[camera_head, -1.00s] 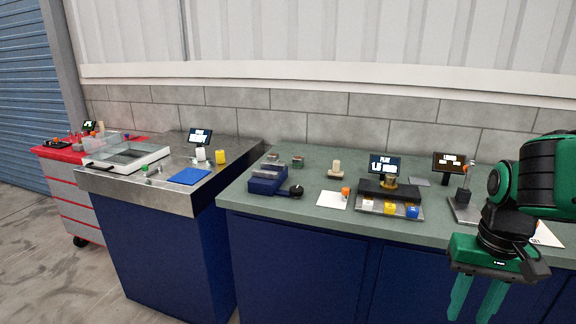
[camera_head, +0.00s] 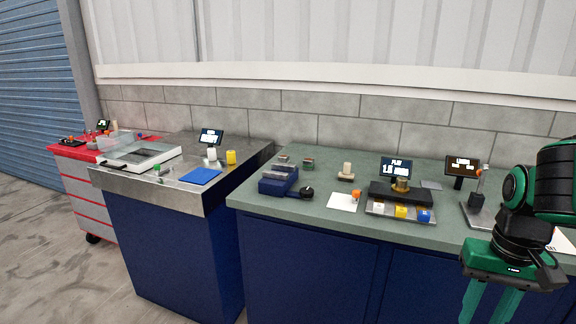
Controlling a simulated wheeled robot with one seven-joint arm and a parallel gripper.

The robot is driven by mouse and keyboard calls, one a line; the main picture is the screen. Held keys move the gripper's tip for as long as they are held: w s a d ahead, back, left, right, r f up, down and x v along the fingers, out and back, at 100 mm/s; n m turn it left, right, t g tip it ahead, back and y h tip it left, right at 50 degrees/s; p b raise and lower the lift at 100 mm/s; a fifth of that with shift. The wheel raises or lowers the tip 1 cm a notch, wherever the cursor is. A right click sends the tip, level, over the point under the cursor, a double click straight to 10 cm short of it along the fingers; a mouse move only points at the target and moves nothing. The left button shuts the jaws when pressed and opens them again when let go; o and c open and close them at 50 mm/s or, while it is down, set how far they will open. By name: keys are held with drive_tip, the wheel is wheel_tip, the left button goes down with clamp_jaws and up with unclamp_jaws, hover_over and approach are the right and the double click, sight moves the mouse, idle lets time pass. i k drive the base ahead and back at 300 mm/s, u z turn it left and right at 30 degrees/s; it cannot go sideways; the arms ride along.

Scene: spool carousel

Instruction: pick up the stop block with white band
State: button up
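Two small blocks stand on the green counter behind the blue fixture: a left block (camera_head: 283,159) and a right block (camera_head: 308,164), which looks dark green with a reddish top. Pale marks show on them, but they are too small to tell which has a white band. The blue fixture (camera_head: 276,186) has a black knob at its right and something pale and reddish on top. My gripper (camera_head: 489,303) hangs at the lower right, in front of the counter and far from these blocks. Its two green fingers are apart with nothing between them; their tips are cut off by the frame edge.
A tray (camera_head: 374,209) with white, yellow and blue pieces sits before a dark stand (camera_head: 392,193) and a screen (camera_head: 396,168). A white card (camera_head: 343,203) with an orange piece and a beige post (camera_head: 347,172) are nearer the blocks. A metal-topped bench (camera_head: 222,190) stands left.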

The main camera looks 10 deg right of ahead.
sight(283, 157)
drive_tip(key=k, duration=0.5)
drive_tip(key=u, duration=0.55)
drive_tip(key=i, duration=1.7)
drive_tip(key=z, duration=0.45)
drive_tip(key=i, duration=0.5)
drive_tip(key=z, duration=0.35)
